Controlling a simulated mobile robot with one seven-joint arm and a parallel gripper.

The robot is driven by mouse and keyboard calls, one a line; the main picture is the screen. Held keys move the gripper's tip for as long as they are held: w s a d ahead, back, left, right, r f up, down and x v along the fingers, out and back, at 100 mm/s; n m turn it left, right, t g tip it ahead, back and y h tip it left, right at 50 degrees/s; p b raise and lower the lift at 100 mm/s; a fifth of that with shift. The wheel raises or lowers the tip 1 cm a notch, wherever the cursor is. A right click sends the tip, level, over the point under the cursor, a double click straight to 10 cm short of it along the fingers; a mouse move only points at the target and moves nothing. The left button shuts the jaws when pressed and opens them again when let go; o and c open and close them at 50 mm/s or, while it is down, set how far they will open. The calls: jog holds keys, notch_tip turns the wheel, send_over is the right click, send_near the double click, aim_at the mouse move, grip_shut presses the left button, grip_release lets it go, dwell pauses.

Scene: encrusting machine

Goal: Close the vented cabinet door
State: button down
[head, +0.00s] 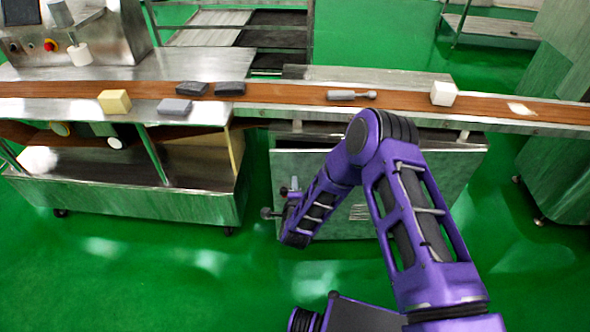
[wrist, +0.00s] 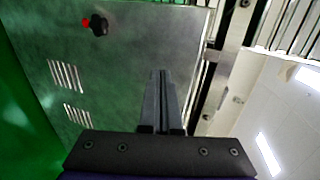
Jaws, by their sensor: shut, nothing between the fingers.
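The vented cabinet door (head: 300,165) is a grey metal panel under the conveyor in the head view, partly hidden by my arm. In the wrist view the door (wrist: 130,60) fills the left and middle, with two groups of vent slots (wrist: 68,77) and a black knob (wrist: 98,24) beside a red spot. My gripper (wrist: 162,75) is shut and empty, its fingers in front of the door, near its right edge in that view. I cannot tell whether they touch it. How far the door stands open is unclear. The fingertips are not clearly visible in the head view.
A brown conveyor belt (head: 285,94) runs above the cabinet, carrying several blocks and a grey roller-like item (head: 350,95). A metal cart (head: 130,190) stands at the left, and a grey cabinet (head: 560,160) at the right. The green floor in front is clear.

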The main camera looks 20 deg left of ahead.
aim_at(294, 164)
jog(key=x, duration=0.6)
jog(key=shift+w+a+r+b, duration=0.1)
jog(key=shift+w+r+b, duration=0.1)
jog(key=shift+r+b, duration=0.2)
jog(key=shift+w+a, duration=0.2)
jog(key=shift+w, duration=0.5)
